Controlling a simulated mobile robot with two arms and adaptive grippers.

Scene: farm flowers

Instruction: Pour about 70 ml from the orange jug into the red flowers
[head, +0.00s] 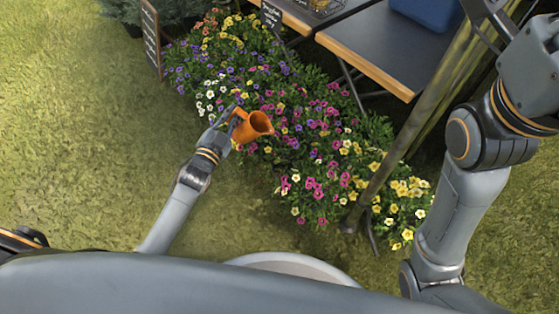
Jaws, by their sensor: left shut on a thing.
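The orange jug (254,126) is held above the flower bed, tilted, with its open mouth facing right. My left gripper (234,118) is shut on it at its left side, by the handle as far as I can see. No stream of water shows, and the water level inside is hidden. More pink-red flowers grow lower in the bed. My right gripper (488,18) shows only in part at the top right edge, and its fingertips are unclear.
A dark table with a wooden edge (372,66) stands behind the bed, with a blue container (428,12) on it. A slanting post (400,143) crosses the bed's right side. A chalkboard sign (151,38) stands at the back left. Open grass lies left.

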